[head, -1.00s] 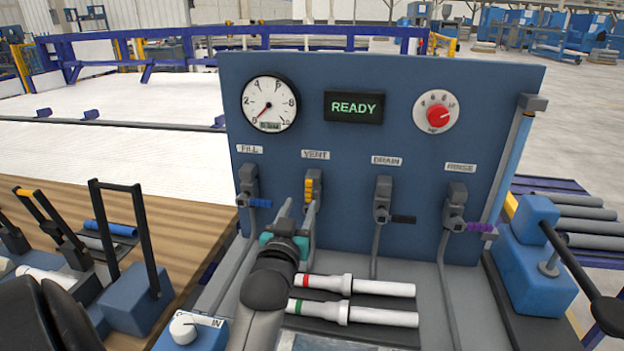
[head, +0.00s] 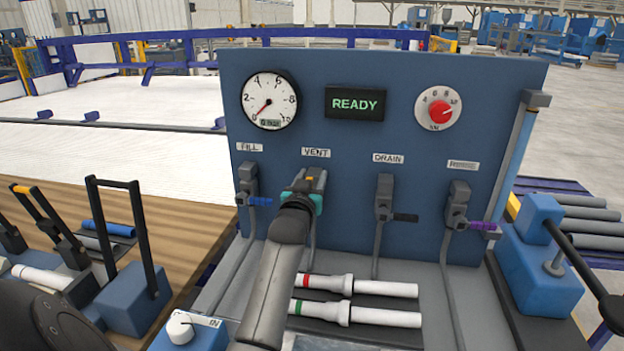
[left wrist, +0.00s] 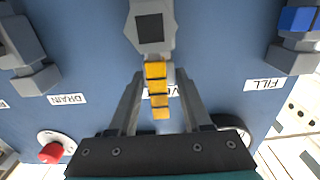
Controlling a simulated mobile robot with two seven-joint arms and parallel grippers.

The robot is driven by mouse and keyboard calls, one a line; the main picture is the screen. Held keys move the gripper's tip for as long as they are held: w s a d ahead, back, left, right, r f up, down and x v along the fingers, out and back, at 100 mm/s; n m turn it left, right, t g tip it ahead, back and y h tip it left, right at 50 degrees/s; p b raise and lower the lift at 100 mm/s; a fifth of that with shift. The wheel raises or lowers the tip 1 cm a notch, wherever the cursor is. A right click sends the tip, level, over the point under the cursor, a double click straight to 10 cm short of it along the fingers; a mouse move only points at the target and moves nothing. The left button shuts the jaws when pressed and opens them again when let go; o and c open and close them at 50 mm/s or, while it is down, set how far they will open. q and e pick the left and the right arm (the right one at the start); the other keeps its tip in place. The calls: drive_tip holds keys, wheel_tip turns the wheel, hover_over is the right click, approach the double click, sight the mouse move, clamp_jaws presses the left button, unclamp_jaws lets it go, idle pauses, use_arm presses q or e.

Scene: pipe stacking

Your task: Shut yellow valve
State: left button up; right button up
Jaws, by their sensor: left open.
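The yellow valve handle (left wrist: 158,92) belongs to the valve under the VENT label (head: 316,153) on the blue panel. In the left wrist view it extends from a grey valve body (left wrist: 150,28) toward the label, which the handle partly covers. My left gripper (head: 311,182) is at this valve and hides most of it in the head view. In the left wrist view its two fingers are open, one on each side of the yellow handle, with gaps visible. My right gripper is not in view.
Blue (head: 260,201), black (head: 405,217) and purple (head: 478,226) valve handles point sideways on the same panel. A gauge (head: 269,100) and READY display (head: 354,104) sit above. White pipes (head: 385,288) lie below the panel. A blue lever device (head: 540,265) stands at right.

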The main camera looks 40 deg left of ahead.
use_arm(q)
drive_tip(key=shift+c, duration=0.4)
clamp_jaws()
drive_tip(key=shift+f, duration=0.1)
idle(0.9)
